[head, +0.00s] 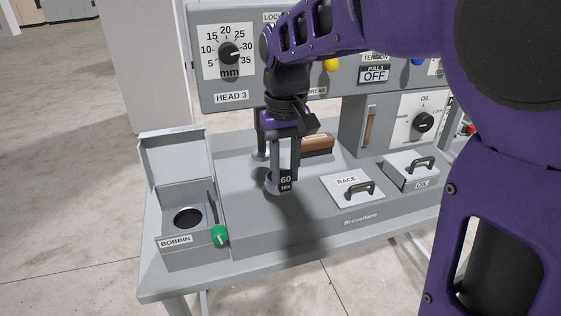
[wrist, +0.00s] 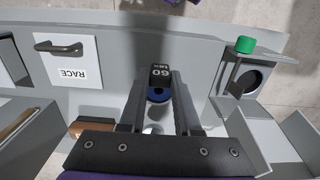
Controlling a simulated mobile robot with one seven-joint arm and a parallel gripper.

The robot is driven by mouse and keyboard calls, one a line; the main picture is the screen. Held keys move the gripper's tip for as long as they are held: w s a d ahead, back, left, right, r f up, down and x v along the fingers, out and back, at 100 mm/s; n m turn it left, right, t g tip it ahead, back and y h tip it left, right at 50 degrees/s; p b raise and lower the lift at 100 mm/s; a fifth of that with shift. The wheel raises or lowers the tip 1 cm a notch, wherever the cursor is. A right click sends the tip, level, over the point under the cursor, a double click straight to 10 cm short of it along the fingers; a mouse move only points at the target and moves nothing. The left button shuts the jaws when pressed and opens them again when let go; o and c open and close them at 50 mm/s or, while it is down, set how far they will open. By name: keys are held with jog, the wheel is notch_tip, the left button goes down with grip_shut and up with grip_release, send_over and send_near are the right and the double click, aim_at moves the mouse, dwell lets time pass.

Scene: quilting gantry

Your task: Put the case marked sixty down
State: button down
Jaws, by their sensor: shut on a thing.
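The case marked sixty shows its black label "60 TEX" (head: 286,182) in the head view, low over the grey machine bed. In the wrist view the black label (wrist: 160,74) sits at the fingertips, with a blue round part (wrist: 158,95) just behind it. My gripper (head: 284,168) points down and is shut on the case; its two fingers also flank the case in the wrist view (wrist: 158,88). The fingers hide part of the case. I cannot tell whether its underside touches the bed.
The open bobbin box (head: 180,238), with a dark round hole and green knob (head: 220,236), stands left. The RACE lid (head: 350,188) and OIL lid (head: 412,168) lie right. A wooden-backed brush (head: 317,145) lies behind. Bare bed (head: 262,225) lies in front.

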aim_at(285, 189)
jog(key=shift+f+b, duration=0.4)
jog(key=shift+f, duration=1.95)
jog(key=shift+f, duration=0.15)
jog(key=c, duration=0.6)
grip_release()
notch_tip(285, 189, up, 12)
jog(key=shift+r+p, duration=0.2)
jog(key=shift+p, duration=1.05)
